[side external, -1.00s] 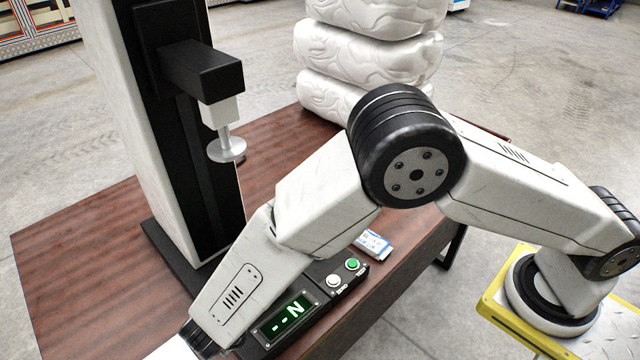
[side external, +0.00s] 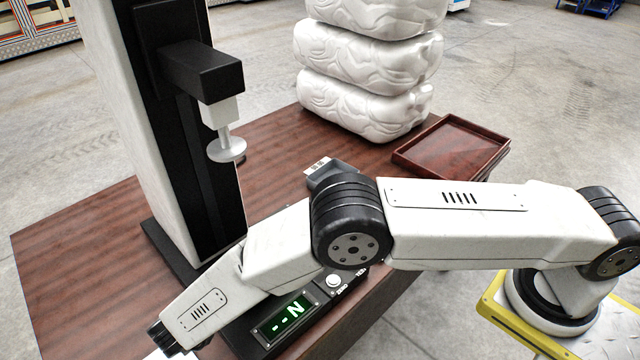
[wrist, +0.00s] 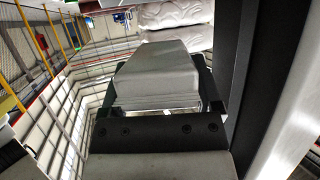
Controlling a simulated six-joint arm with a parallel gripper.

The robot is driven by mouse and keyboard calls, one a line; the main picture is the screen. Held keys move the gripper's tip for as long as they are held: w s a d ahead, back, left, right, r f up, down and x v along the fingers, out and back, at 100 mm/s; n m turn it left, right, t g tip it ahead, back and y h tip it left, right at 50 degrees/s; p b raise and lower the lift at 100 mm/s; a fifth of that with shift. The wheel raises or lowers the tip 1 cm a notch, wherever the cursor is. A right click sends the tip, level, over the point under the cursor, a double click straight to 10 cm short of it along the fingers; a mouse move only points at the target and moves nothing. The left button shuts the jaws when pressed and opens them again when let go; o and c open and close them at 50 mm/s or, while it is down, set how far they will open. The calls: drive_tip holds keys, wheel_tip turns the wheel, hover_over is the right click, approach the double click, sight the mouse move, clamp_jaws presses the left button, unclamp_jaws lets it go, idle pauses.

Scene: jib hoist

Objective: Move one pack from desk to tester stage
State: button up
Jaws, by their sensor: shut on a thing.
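My gripper (wrist: 157,65) is shut on a pale grey-white pack (wrist: 158,78), which sits between its two dark fingers in the wrist view. In the side view my gripper is beyond the lower left edge or hidden. The tester (side external: 150,110) is a tall white and black column on the desk (side external: 75,240). Its round metal press plate (side external: 227,150) hangs from a black arm. The tester's stage below is hidden by my arm. The display (side external: 284,318) glows green with "--N".
Bulky white wrapped bundles (side external: 365,60) are stacked at the back of the desk. An empty-looking reddish-brown tray (side external: 398,156) lies at the right end. Desk at the left is clear.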

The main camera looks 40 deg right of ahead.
drive_tip(key=shift+w+f, duration=0.15)
drive_tip(key=shift+f, duration=0.05)
drive_tip(key=shift+a, duration=0.1)
drive_tip(key=shift+w+a+f, duration=0.1)
drive_tip(key=shift+w+f, duration=0.15)
drive_tip(key=shift+f, duration=0.15)
drive_tip(key=shift+w+f, duration=0.1)
drive_tip(key=shift+f, duration=1.45)
drive_tip(key=shift+f, duration=0.2)
drive_tip(key=o, duration=1.1)
drive_tip(key=shift+c, duration=0.2)
drive_tip(key=shift+r, duration=0.2)
drive_tip(key=v, duration=1.2)
